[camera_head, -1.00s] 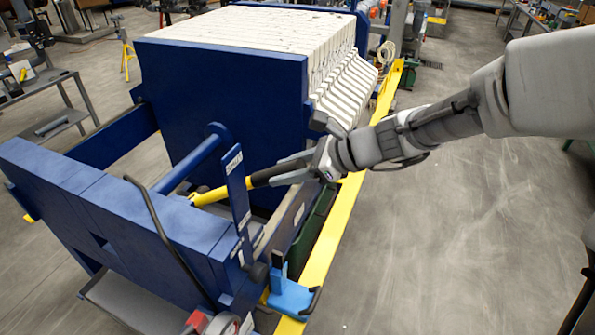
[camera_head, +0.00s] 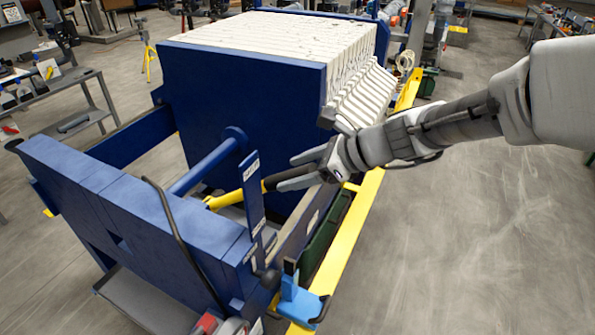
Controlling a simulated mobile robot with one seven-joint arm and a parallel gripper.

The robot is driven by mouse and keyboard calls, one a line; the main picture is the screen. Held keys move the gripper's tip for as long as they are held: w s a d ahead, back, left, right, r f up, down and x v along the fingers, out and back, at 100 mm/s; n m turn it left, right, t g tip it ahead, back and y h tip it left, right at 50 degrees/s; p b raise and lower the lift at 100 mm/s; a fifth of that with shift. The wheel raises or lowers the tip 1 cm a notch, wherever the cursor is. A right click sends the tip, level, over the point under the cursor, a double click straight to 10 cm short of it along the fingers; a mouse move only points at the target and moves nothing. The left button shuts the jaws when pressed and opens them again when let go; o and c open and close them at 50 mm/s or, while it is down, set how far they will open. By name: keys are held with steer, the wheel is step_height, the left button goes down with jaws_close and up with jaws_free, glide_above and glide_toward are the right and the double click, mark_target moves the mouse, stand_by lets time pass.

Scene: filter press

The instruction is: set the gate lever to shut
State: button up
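The lever that I take for the gate lever is a yellow bar (camera_head: 226,199) with a black grip (camera_head: 287,177). It runs from the blue end frame on the left, behind an upright blue plate (camera_head: 253,205), and out to the right. The plate carries small white labels that I cannot read. My gripper (camera_head: 287,173) reaches in from the right. Its two grey fingers stand apart, one above and one below the black grip, with a gap showing at the upper finger. Whether the lower finger touches the grip is hidden by the overlap.
The blue press plate (camera_head: 240,110) and the white filter plates (camera_head: 358,95) stand behind the lever. A yellow rail (camera_head: 350,245) runs along the near right side. A light-blue bracket (camera_head: 300,303) stands low in front. The floor on the right is clear.

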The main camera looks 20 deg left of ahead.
steer(key=shift+d+f, duration=0.1)
steer(key=b+v, duration=0.1)
steer(key=v, duration=1.6)
steer(key=shift+b, duration=0.35)
steer(key=shift+d, duration=0.15)
steer(key=s+d+f+n+t+h+b, duration=0.2)
steer(key=s+d+f+n+h, duration=0.3)
steer(key=d+n, duration=0.3)
steer(key=s+d+f+n+t+h+b, duration=0.2)
steer(key=s+d+f+n+h, duration=0.3)
steer(key=s+d+f+n, duration=0.3)
steer(key=d+b, duration=0.1)
steer(key=d, duration=0.2)
steer(key=shift+s+d+f+n+t+h+b, duration=0.25)
steer(key=shift+s+n+t+h+b, duration=0.05)
steer(key=shift+b, duration=0.1)
steer(key=c, duration=0.4)
steer(key=shift+o, duration=0.2)
steer(key=shift+a, duration=0.1)
